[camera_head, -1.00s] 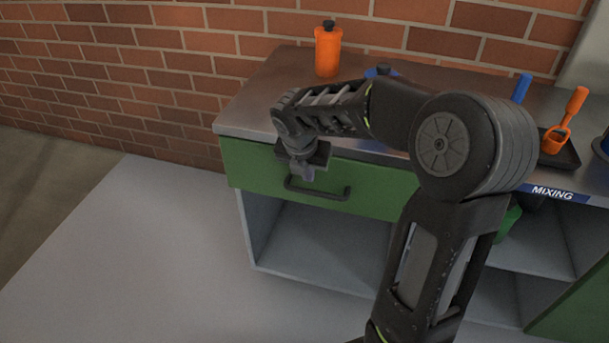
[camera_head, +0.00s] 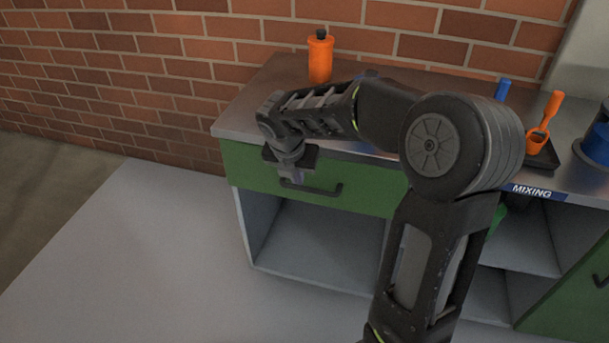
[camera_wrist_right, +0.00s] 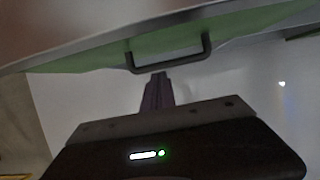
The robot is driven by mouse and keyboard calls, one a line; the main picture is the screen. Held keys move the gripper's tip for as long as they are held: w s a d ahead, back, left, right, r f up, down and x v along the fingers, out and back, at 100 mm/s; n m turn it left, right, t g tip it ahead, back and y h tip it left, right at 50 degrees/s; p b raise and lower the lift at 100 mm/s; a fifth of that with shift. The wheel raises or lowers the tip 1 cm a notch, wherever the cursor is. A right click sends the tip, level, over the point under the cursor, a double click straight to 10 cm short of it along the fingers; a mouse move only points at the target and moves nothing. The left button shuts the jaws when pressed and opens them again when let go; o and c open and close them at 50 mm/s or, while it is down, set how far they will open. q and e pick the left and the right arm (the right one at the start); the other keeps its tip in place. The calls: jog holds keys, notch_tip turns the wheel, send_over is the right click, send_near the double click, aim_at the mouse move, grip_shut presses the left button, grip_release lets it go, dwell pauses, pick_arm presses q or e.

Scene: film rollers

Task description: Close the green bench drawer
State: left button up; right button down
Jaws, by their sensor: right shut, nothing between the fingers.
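The green bench drawer (camera_head: 365,197) is at the front left of the bench, just under the worktop. Its front sits about flush below the worktop edge. Its dark bar handle (camera_head: 322,190) is partly covered by my right gripper in the head view. My right gripper (camera_head: 291,179) is shut and empty, in front of the drawer at the left end of the handle. In the right wrist view the drawer front (camera_wrist_right: 120,58) and handle (camera_wrist_right: 170,64) are just beyond the shut fingers (camera_wrist_right: 158,80). I cannot tell whether they touch. My left gripper is not in view.
On the grey worktop (camera_head: 243,112) stand an orange bottle (camera_head: 320,59) and a dark tray (camera_head: 541,153) with an orange tool (camera_head: 543,120). A blue "MIXING" label (camera_head: 535,191) is on the front edge. An open grey shelf (camera_head: 320,233) lies below the drawer.

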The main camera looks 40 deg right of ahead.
jog(key=p+v, duration=0.1)
jog(key=v, duration=0.6)
jog(key=shift+w, duration=0.2)
jog(key=shift+a+f, duration=0.1)
